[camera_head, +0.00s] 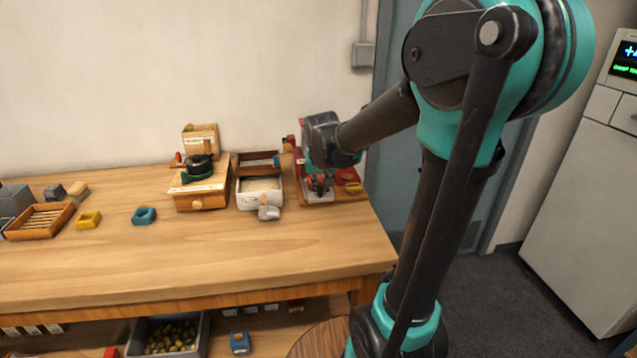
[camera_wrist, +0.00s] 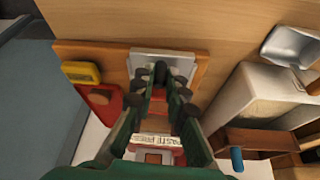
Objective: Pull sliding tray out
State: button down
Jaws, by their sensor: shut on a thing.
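The sliding tray is a light grey metal plate (camera_wrist: 150,60) at the front of a red device on a wooden base (camera_wrist: 85,50) in the wrist view. My gripper (camera_wrist: 172,75) reaches over the device, its dark fingertips shut on the tray near its middle. The fingers hide part of the tray and the exact contact. In the head view, my gripper (camera_head: 319,186) is at the red device (camera_head: 301,175) on the right end of the table.
A pale box (camera_head: 260,192) with a metal scoop (camera_head: 268,209) stands left of the device. A wooden drawer box (camera_head: 199,190) is farther left. A yellow block (camera_wrist: 82,72) sits on the device's base. The table (camera_head: 250,240) is clear in front.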

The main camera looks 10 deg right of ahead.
jog(key=shift+s+f, duration=0.1)
jog(key=shift+s, duration=0.1)
jog(key=c, duration=1.5)
grip_release()
jog(key=shift+c, duration=0.2)
jog(key=v, duration=1.2)
jog(key=shift+w, duration=0.1)
